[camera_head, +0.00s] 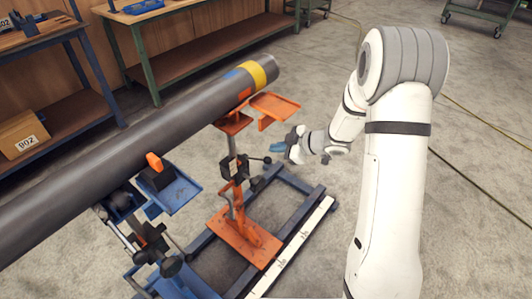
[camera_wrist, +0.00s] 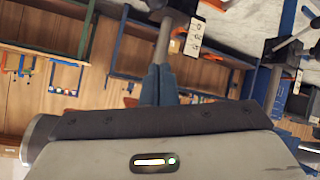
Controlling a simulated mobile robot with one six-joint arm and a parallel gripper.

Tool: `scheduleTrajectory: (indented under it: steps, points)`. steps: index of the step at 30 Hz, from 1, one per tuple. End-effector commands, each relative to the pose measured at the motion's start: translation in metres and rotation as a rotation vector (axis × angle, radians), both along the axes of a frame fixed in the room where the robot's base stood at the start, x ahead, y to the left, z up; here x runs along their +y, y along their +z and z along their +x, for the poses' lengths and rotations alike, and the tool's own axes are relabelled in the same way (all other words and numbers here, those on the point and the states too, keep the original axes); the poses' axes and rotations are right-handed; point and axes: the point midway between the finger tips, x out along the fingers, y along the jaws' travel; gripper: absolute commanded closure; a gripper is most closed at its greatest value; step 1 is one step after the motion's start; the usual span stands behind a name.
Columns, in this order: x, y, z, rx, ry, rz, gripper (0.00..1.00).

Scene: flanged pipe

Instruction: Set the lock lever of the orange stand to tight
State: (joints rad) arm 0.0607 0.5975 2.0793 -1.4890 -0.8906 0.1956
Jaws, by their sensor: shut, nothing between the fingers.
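The orange stand (camera_head: 240,235) stands upright under the pipe's right end in the head view. Its dark clamp (camera_head: 234,167) sits midway up the post, and the lock lever (camera_head: 266,160) sticks out to the right with a black knob. My gripper (camera_head: 277,147) is just above and right of that knob, its blue fingers pointing left. In the wrist view my gripper (camera_wrist: 158,72) is shut and empty. A grey rod (camera_wrist: 165,42) runs from behind the fingertips to a dark block (camera_wrist: 180,14). I cannot tell whether the fingers touch the lever.
The grey pipe (camera_head: 110,150) with a yellow band lies across the stands. An orange tray (camera_head: 274,106) juts out above my gripper. A blue tray (camera_head: 178,195) and a blue base frame (camera_head: 300,215) are near.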

Motion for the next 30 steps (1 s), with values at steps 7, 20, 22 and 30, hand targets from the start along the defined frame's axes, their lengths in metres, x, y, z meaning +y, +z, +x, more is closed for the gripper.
scheduleTrajectory:
  steps: [7, 20, 22, 30]
  points:
    - [0.032, -0.025, 0.016, 0.001, 0.003, -0.002, 1.0]
    - [0.048, -0.067, 0.036, 0.003, -0.005, -0.001, 1.0]
    - [0.043, -0.07, 0.036, 0.001, -0.005, 0.0, 1.0]
    - [0.037, -0.074, 0.035, -0.001, -0.004, -0.001, 1.0]
